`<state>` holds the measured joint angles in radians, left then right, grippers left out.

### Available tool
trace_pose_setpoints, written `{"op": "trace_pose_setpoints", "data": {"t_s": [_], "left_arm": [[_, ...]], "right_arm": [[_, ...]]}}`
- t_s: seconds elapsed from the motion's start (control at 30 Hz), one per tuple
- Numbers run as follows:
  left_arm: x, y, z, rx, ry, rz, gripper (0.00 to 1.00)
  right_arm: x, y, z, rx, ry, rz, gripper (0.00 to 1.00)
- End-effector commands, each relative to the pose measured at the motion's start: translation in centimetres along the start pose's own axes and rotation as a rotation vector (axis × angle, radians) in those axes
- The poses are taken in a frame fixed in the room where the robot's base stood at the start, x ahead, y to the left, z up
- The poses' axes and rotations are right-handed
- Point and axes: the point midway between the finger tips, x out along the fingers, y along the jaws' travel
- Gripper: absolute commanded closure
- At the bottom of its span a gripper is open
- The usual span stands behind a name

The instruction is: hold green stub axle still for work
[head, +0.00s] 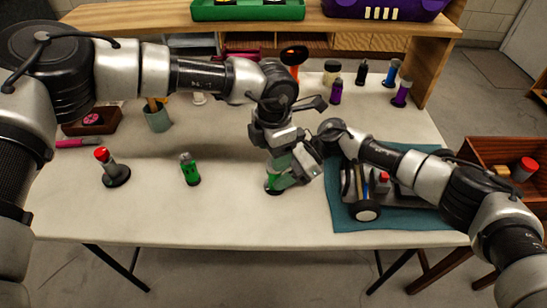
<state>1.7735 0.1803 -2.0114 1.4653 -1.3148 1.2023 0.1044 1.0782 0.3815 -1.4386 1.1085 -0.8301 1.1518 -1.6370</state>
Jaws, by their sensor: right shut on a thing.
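A green part (272,187), which looks like the green stub axle, stands on the white table at front centre. My left arm comes across from the left and bends down at the same place. My left gripper (277,150) is just above and behind the right one, partly overlapped; its fingers are unclear.
A car chassis (365,212) with wheels lies on a teal mat (400,224) at right. A green bottle (190,169) and a red-topped tool on a black base (114,173) stand at left. Several bottles stand at the back right. The front-left table is clear.

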Motion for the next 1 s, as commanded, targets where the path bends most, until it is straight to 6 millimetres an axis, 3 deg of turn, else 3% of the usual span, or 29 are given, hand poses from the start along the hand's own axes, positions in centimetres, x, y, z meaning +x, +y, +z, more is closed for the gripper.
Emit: {"op": "trace_pose_setpoints", "data": {"t_s": [0.2, 0.57, 0.9, 1.0], "left_arm": [[2.5, 0.0, 0.1, -0.001, -0.002, -0.001, 0.35], [2.9, 0.0, 0.0, -0.001, -0.002, -0.001, 0.35], [2.9, 0.0, 0.0, -0.001, -0.002, -0.001, 0.85], [2.9, 0.0, 0.1, 0.020, -0.003, -0.002, 0.86]], "right_arm": [[0.0, 0.0, 0.0, 0.000, 0.000, 0.000, 0.88], [0.0, 0.0, 0.0, 0.000, 0.000, 0.000, 0.88], [0.0, 0.0, 0.0, 0.000, 0.000, 0.000, 0.88], [0.0, 0.0, 0.0, 0.000, 0.000, 0.000, 0.88]]}}
